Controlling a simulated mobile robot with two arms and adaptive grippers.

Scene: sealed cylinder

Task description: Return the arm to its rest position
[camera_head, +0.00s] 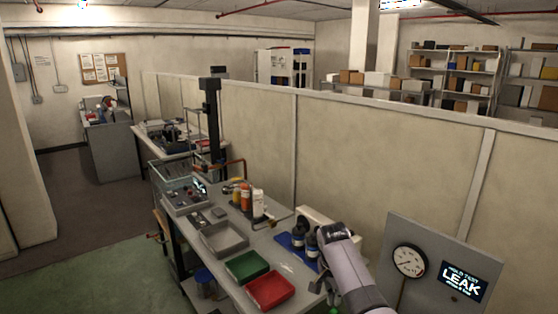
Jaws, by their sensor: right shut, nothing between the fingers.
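My right arm comes in from the lower right, with a pale forearm and a dark joint at its top. My right gripper (319,286) is small, dark and partly hidden by the arm; it is shut and empty, over the near right part of the workbench (225,266). My left gripper is not in view. Dark cylindrical parts (299,238) stand on a blue base (285,241) just left of the arm, partly hidden by it.
A green tray (247,265), a red tray (270,290) and a grey tray (223,239) lie on the bench. Bottles (245,197) stand behind them. A panel with a gauge (409,261) and a display (464,281) reading LEAK stands at right. A partition (385,165) runs behind.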

